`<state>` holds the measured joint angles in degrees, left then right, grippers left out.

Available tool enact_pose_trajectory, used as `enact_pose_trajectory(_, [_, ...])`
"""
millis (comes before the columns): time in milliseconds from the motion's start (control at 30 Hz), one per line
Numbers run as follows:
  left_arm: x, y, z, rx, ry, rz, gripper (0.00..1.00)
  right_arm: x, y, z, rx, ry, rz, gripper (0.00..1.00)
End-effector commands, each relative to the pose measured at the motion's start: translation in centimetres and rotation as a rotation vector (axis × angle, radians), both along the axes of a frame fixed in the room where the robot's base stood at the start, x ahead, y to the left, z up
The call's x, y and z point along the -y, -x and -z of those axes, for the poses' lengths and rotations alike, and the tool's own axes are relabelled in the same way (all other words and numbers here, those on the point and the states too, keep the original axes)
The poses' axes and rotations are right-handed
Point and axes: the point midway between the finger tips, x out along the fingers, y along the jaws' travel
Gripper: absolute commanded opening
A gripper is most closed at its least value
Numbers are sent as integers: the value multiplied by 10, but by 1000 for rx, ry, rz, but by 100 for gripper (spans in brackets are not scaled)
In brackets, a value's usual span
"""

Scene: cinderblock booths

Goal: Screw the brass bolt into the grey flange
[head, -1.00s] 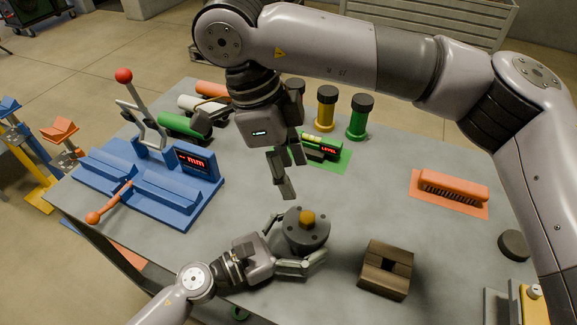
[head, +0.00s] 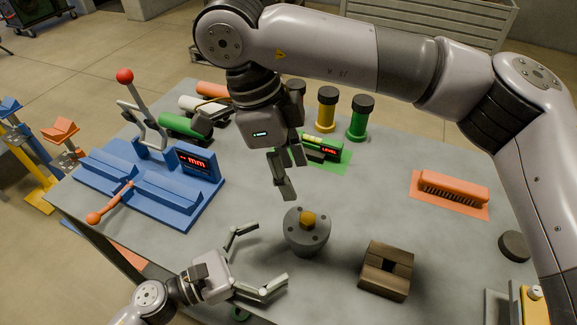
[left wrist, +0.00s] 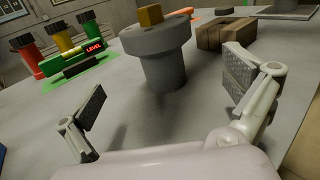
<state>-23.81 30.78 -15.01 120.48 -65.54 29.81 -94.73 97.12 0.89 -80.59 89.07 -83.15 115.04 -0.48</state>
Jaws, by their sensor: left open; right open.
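The grey flange (head: 305,239) stands upright on the table, a round disc with holes on a thick stem. The brass bolt (head: 308,220) sits at the centre of the flange's top, with its head showing; its shank is hidden. In the left wrist view the flange (left wrist: 160,60) and bolt head (left wrist: 150,15) are ahead, beyond the fingertips. My left gripper (head: 266,260) is open and empty, to the left of the flange and apart from it. My right gripper (head: 284,182) hangs above the table, up and left of the bolt, open and holding nothing.
A brown block (head: 387,270) with a slot stands right of the flange. A blue measuring fixture (head: 150,185) is at left. A green level (head: 322,150) and coloured cylinders (head: 327,108) are behind. An orange brush (head: 453,188) and a black disc (head: 514,245) lie at right.

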Motion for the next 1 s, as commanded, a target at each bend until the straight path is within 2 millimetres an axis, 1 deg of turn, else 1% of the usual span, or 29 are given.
enact_pose_trajectory(33, [-8,6,1,-5,-2,-2,100,0,0,0,0,0,0,48])
enact_pose_trajectory(100, [-17,12,1,-4,-1,-2,100,0,0,0,0,0,0,48])
enact_pose_trajectory(200, [-27,18,1,-4,0,-2,100,0,0,0,0,0,0,48])
enact_pose_trajectory(300, [-31,21,0,-1,1,0,100,0,0,0,0,0,0,48])
enact_pose_trajectory(867, [-33,22,-1,0,0,0,100,0,0,-1,0,0,0,48])
enact_pose_trajectory(967, [-33,22,-9,0,0,0,100,0,0,-9,0,0,0,48])
enact_pose_trajectory(1000, [-33,22,-15,0,0,0,100,0,0,-15,0,0,0,48])
